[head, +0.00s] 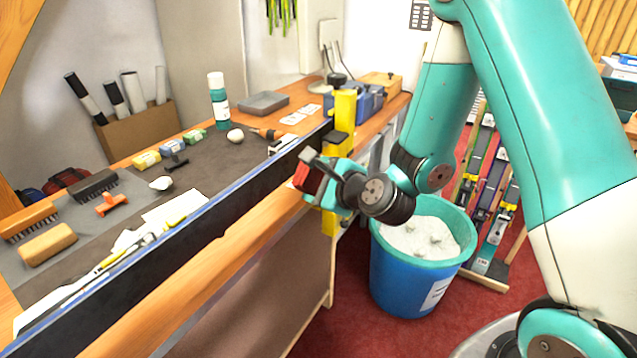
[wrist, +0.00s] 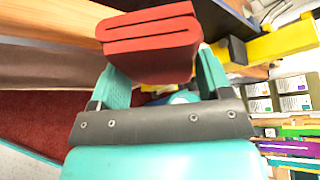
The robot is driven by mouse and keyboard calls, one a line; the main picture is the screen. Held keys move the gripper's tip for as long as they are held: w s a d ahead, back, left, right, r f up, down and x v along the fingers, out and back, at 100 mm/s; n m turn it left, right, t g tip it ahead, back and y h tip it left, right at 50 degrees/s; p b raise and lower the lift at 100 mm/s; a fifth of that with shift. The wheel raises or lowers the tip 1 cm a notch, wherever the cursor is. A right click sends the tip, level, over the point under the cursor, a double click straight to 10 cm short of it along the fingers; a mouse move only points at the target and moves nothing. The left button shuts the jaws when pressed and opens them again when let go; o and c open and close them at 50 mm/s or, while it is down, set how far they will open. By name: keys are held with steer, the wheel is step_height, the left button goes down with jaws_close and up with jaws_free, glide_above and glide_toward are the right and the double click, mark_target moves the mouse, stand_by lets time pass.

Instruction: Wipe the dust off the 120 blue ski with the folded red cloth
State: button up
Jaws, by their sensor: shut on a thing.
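The long ski (head: 250,190) lies along the front edge of the bench, on edge, with a dark side and a thin blue upper edge. A yellow vise (head: 343,118) stands at its far end. My gripper (head: 312,185) is near the ski's far end, on the front side by the vise. It is shut on the folded red cloth (head: 307,178), which shows large between the teal fingers in the wrist view (wrist: 150,45). I cannot tell whether the cloth touches the ski. No dust can be made out on the ski at this size.
A blue bin (head: 405,282) stands on the red floor below my arm. A rack of skis (head: 487,190) stands behind it.

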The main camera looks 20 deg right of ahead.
steer(key=b, duration=0.2)
steer(key=s+b, duration=0.1)
steer(key=shift+d+f+b, duration=0.2)
steer(key=shift+d+b, duration=0.1)
steer(key=shift+b, duration=0.05)
steer(key=b, duration=0.2)
steer(key=shift+s+d+b, duration=0.15)
steer(key=shift+s+b, duration=0.1)
steer(key=shift+b, duration=0.05)
steer(key=shift+s+b, duration=0.1)
steer(key=shift+b, duration=0.35)
steer(key=shift+s+d+r+b, duration=0.1)
steer(key=shift+s+d+b, duration=0.15)
steer(key=shift+b, duration=0.3)
steer(key=shift+d, duration=0.1)
